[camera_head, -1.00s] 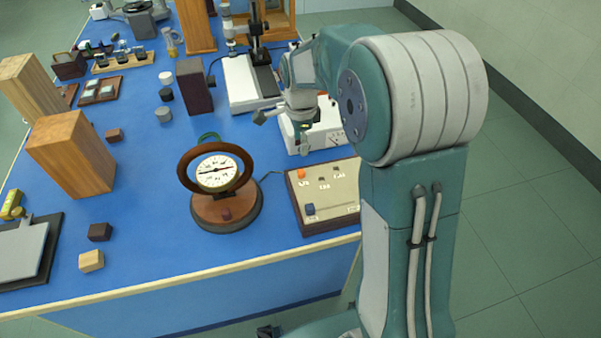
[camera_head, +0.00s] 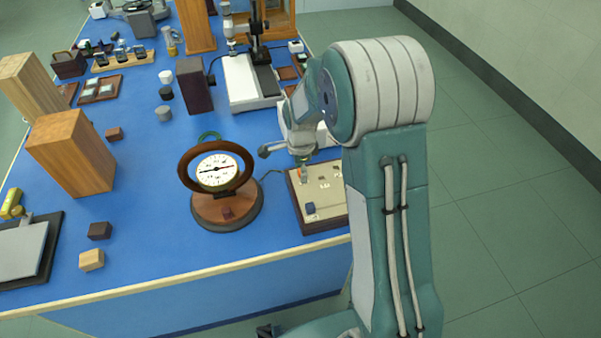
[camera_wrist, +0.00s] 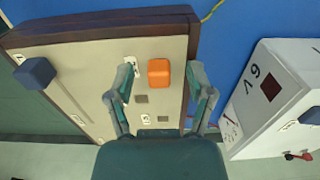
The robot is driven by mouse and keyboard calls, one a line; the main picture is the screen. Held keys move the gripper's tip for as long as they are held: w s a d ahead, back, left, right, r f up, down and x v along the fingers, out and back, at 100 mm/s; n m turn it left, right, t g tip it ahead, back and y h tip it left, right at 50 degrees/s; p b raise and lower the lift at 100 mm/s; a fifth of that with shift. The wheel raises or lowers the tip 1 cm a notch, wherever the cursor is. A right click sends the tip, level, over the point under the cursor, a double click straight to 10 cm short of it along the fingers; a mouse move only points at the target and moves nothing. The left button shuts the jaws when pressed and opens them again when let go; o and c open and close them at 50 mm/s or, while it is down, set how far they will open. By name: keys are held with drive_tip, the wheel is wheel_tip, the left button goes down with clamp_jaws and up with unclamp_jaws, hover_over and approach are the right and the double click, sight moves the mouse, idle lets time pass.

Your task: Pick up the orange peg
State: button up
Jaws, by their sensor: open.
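The orange peg (camera_wrist: 159,72) stands in a beige-topped board with a dark wooden rim (camera_wrist: 100,22). In the wrist view my gripper (camera_wrist: 161,80) is open, with one finger on each side of the peg. Gaps show between the fingers and the peg, and it is not held. In the head view my gripper (camera_head: 302,160) is over the board's far left part, and only a bit of the orange peg (camera_head: 303,174) shows below it. A dark blue peg (camera_wrist: 35,72) stands on the same board, also seen in the head view (camera_head: 310,208).
A dial gauge on a round wooden base (camera_head: 228,215) stands left of the board. A white box with markings (camera_wrist: 270,105) is close beside it in the wrist view. Several wooden blocks lie at the left. The blue bench (camera_head: 170,240) is clear in front of the gauge.

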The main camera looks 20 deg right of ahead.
drive_tip(key=shift+d, duration=0.1)
clamp_jaws()
drive_tip(key=shift+r, duration=0.1)
